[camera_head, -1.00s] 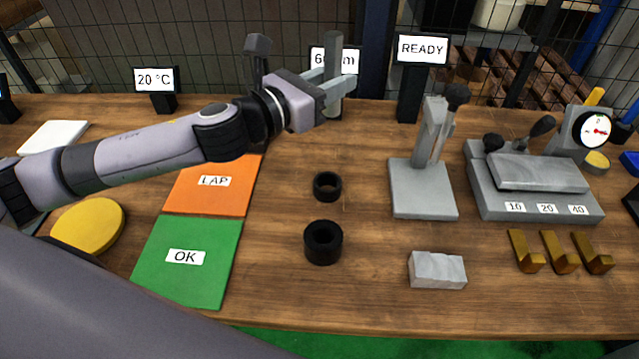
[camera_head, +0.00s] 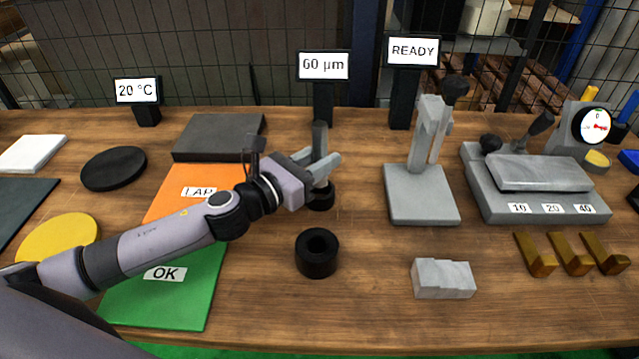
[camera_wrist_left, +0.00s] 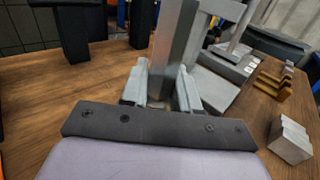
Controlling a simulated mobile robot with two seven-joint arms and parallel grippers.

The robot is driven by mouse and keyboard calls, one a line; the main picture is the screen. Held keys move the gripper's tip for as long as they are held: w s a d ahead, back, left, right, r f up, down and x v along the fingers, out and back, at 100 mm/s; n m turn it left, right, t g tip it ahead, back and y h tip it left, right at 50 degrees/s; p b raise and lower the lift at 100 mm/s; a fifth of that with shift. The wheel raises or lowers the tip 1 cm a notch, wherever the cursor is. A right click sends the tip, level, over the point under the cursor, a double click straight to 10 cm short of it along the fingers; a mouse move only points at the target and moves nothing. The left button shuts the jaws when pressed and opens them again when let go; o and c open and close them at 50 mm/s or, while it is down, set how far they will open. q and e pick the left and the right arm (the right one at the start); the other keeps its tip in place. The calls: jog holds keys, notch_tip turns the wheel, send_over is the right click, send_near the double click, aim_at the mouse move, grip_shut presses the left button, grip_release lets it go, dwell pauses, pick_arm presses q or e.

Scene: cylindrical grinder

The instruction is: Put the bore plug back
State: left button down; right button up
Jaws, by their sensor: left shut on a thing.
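The bore plug (camera_head: 319,138), a grey upright rod, is held in my left gripper (camera_head: 325,168). The gripper is shut on it. In the left wrist view the plug (camera_wrist_left: 176,45) stands between the two fingers (camera_wrist_left: 162,92). The plug is directly over the smaller black ring (camera_head: 321,200). Its lower end is at or just above the ring; the fingers partly hide this, so I cannot tell whether it has entered. A larger black ring (camera_head: 317,253) with an open bore stands in front on the wooden table. My right gripper is not in view.
A grey stand (camera_head: 421,195) and a grey gauge block fixture (camera_head: 530,180) stand to the right. A light grey stepped block (camera_head: 442,279) and brass hooks (camera_head: 568,255) lie in front of them. Orange LAP (camera_head: 170,200) and green OK (camera_head: 150,300) mats lie left. Display signs (camera_head: 323,67) stand behind.

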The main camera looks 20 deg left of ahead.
pick_arm(q)
jog(key=shift+f, duration=0.25)
notch_tip(320, 180, down, 4)
jog(key=shift+r+b, duration=0.15)
jog(key=shift+b, duration=0.8)
jog(key=shift+f, duration=0.2)
jog(key=c, duration=0.8)
grip_release()
jog(key=shift+c, duration=0.2)
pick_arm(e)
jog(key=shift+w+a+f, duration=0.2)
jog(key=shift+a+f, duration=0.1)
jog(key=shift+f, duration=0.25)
